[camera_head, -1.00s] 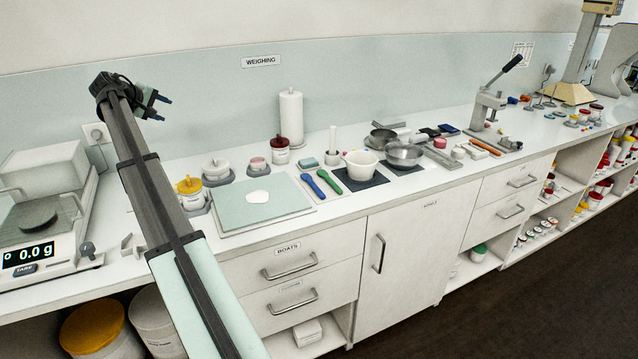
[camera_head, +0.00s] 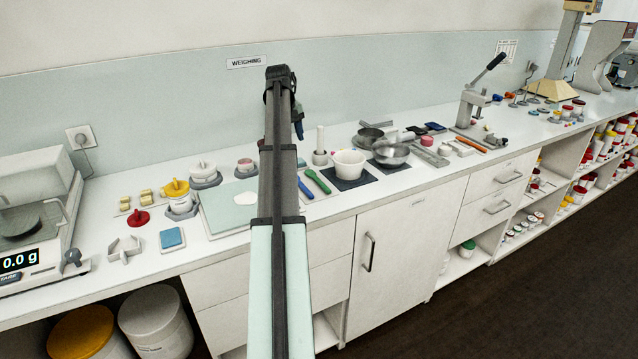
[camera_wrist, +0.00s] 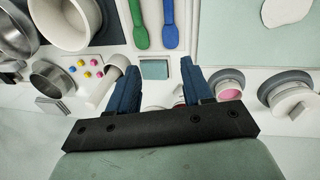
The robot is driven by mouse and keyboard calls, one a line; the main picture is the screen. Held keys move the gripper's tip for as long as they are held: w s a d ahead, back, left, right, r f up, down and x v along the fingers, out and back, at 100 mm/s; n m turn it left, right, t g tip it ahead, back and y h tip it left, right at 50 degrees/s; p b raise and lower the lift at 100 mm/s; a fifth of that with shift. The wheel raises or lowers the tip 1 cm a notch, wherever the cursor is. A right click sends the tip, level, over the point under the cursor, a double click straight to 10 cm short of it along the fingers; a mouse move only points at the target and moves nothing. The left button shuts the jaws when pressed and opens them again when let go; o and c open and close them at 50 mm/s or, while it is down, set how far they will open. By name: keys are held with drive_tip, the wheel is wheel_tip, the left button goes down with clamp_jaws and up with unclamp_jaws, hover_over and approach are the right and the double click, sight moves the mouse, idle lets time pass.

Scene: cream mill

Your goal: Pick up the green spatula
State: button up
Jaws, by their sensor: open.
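The green spatula (camera_head: 318,181) lies on a pale tray on the counter, next to a blue spatula (camera_head: 305,190), just right of my arm in the head view. In the wrist view the green spatula (camera_wrist: 139,24) is at the top, left of the blue one (camera_wrist: 170,24), with its far end cut off by the frame. My gripper (camera_head: 298,127) is raised above the back of the counter and partly hidden behind my arm. In the wrist view its two blue fingers (camera_wrist: 160,72) are spread and empty, short of the spatulas.
A white mortar (camera_head: 349,163) on a dark mat stands right of the spatulas, with a pestle (camera_head: 320,142) and metal bowls (camera_head: 390,153) nearby. A pale green mat (camera_head: 215,208) lies to the left. Lidded jars line the back.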

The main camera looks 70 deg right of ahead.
drive_tip(key=y, duration=0.2)
hover_over(321, 182)
drive_tip(key=f+t, duration=0.1)
drive_tip(key=shift+m, duration=0.4)
drive_tip(key=f, duration=0.8)
drive_tip(key=shift+a, duration=0.4)
drive_tip(key=shift+d+f, duration=0.15)
drive_tip(key=shift+f, duration=0.8)
drive_tip(key=shift+d+f, duration=0.2)
drive_tip(key=shift+f, duration=0.7)
drive_tip(key=shift+d+f, duration=0.15)
drive_tip(key=shift+f, duration=0.8)
drive_tip(key=shift+c, duration=0.5)
clamp_jaws()
